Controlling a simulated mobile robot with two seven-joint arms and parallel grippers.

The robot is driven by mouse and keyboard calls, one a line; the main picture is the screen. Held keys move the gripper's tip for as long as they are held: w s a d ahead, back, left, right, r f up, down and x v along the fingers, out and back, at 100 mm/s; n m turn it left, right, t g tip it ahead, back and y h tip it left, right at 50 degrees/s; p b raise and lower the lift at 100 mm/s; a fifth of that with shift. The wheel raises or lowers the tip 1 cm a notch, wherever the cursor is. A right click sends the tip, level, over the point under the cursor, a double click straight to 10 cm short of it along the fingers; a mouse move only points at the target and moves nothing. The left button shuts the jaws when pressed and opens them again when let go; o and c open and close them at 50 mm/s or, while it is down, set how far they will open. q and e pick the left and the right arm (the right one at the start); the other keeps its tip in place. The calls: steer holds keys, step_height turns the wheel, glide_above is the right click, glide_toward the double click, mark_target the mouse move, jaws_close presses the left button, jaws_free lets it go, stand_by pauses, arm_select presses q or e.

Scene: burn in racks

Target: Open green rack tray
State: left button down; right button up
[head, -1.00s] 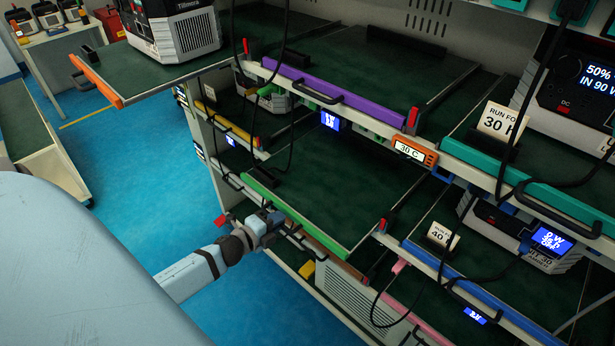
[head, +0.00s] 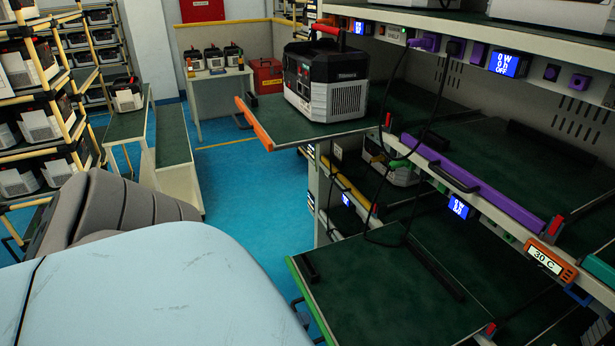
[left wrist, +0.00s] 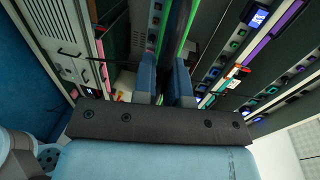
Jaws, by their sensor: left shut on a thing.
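The green rack tray (head: 385,290) is pulled out of the rack in the head view. Its dark green deck is bare apart from a small black clip near the front and a black bar across it. Its green front edge (head: 312,305) faces left, and part of its dark handle (head: 299,314) shows beside my pale blue arm. My left gripper (left wrist: 165,82) shows in the left wrist view, its two blue fingers shut on the tray's handle. The grip itself is mostly hidden, and in the head view my arm covers the gripper. My right gripper is not in view.
Above, an orange-edged tray (head: 265,125) sticks out with a power station (head: 326,82) on it. A purple-edged tray (head: 475,185) is at the right. A black cable hangs over the green tray. Blue floor (head: 240,190) is free to the left.

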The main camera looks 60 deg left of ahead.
arm_select(q)
steer(key=shift+s, duration=0.1)
steer(key=c, duration=1.3)
jaws_free()
steer(key=shift+a, duration=0.1)
steer(key=shift+c, duration=0.2)
steer(key=shift+o, duration=0.8)
steer(key=shift+s, duration=0.2)
steer(key=b+v, duration=0.2)
steer(key=v, duration=1.1)
steer(key=shift+s, duration=0.4)
steer(key=shift+r, duration=0.15)
